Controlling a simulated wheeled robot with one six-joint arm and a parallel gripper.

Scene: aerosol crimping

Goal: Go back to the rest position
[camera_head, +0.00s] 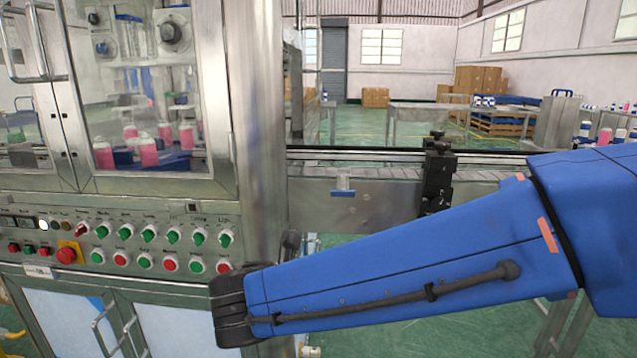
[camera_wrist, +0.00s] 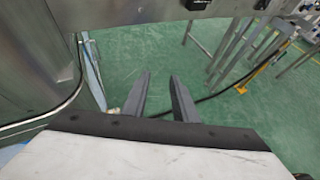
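My gripper (camera_wrist: 160,92) shows in the wrist view with its two grey fingers apart. Nothing is between them, and green floor shows beyond the tips. In the head view my blue arm reaches from the right edge across to the lower middle. Its dark end is in front of the machine's lower right corner, and the gripper fingers are hidden there.
The crimping machine's control panel (camera_head: 130,240) with several buttons and knobs is at the left. A conveyor (camera_head: 385,180) runs right from the machine, behind my arm. Pink-filled cans (camera_head: 150,149) stand behind the glass. Open green floor (camera_wrist: 215,65) lies below my gripper.

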